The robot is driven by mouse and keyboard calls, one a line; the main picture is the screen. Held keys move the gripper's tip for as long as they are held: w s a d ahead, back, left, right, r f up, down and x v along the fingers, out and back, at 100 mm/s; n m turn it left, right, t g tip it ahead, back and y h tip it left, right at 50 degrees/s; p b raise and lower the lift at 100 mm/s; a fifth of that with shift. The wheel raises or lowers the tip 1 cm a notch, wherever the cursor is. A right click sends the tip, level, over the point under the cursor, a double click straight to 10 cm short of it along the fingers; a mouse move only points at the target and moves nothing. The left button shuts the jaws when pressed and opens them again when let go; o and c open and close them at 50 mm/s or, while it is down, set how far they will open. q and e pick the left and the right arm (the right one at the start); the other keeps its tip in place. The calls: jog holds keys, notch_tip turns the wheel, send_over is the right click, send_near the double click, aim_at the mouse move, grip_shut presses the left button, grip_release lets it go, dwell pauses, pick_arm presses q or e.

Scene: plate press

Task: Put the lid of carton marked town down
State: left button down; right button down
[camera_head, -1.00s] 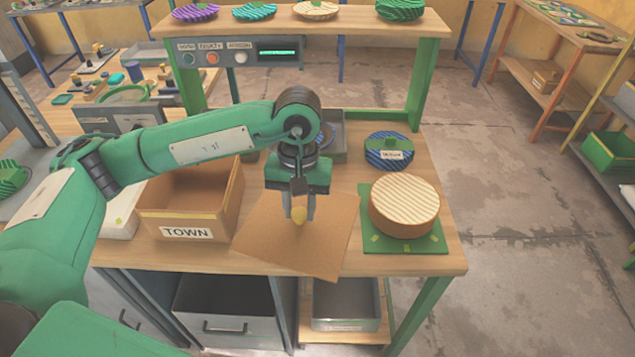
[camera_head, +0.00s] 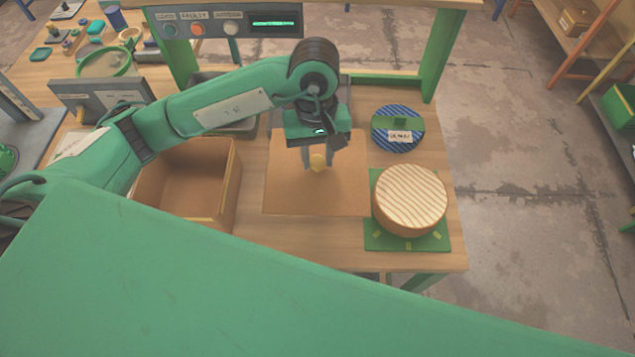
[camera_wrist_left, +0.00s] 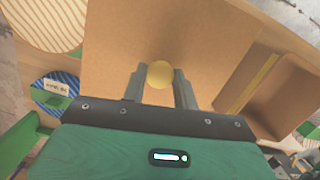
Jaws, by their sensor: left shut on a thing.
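The lid (camera_head: 290,190) is a flat brown square board with a round yellow knob (camera_head: 318,162). My left gripper (camera_head: 318,166) is shut on the knob. In the left wrist view the knob (camera_wrist_left: 159,74) sits between the two fingers, and the lid (camera_wrist_left: 140,40) spreads out beyond it. The lid is right of the open carton (camera_head: 228,190); whether it touches the table I cannot tell. The carton is open at the top and looks empty; its front with the TOWN label is hidden now by my own green arm part. The carton also shows in the left wrist view (camera_wrist_left: 270,95). My right gripper is not in view.
A round ribbed cream-topped block (camera_head: 410,198) stands on a green mat (camera_head: 385,240) right of the lid. A blue striped plate (camera_head: 380,125) with a green grip and a label lies behind it. A button panel (camera_head: 225,23) is at the back. Bare table shows in front of the lid.

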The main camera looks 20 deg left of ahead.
aim_at(317, 180)
pick_arm(q)
notch_tip(317, 180, down, 9)
jog(key=shift+f+p, duration=0.1)
jog(key=shift+p, duration=1)
notch_tip(317, 180, down, 4)
jog(key=shift+r+p, duration=0.15)
jog(key=shift+p, duration=0.45)
jog(key=shift+f+b, duration=0.25)
jog(key=shift+b, duration=0.05)
jog(key=c, duration=1.1)
grip_release()
jog(key=shift+r, duration=0.15)
